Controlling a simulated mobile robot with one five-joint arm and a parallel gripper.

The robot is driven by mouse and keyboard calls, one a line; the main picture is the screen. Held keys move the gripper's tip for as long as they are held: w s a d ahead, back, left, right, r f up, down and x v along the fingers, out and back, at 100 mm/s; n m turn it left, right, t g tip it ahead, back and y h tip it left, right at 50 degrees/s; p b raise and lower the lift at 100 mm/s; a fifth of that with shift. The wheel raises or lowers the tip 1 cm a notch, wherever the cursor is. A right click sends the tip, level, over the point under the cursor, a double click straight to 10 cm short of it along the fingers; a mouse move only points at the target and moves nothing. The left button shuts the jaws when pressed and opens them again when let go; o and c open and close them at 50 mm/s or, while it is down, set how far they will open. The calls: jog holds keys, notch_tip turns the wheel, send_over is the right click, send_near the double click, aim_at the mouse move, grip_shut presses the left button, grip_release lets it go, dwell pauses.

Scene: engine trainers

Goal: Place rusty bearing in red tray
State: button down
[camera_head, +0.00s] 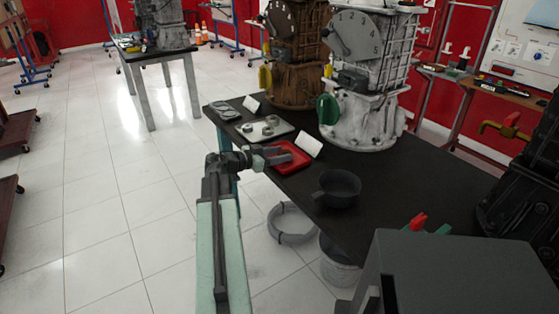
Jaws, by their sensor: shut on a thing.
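The red tray (296,149) lies near the left edge of the black table, in front of a white card. My gripper (278,156) reaches in from the left and is over the red tray, low above it. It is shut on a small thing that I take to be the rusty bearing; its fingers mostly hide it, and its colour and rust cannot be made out. I cannot tell whether the held thing touches the tray. A white tray (285,131) just behind holds grey ring-shaped parts.
A dark bowl (339,189) stands on the black table (400,190) to the right of the red tray. A white engine trainer (365,115) and a brown one (293,84) stand behind. A grey box (450,275) fills the lower right. Tabletop around the bowl is free.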

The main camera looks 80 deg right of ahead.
jog(key=shift+f, duration=0.1)
jog(key=c, duration=0.7)
grip_release()
jog(key=shift+r, duration=0.35)
jog(key=p+v, duration=0.2)
jog(key=v, duration=1)
jog(key=shift+f, duration=0.1)
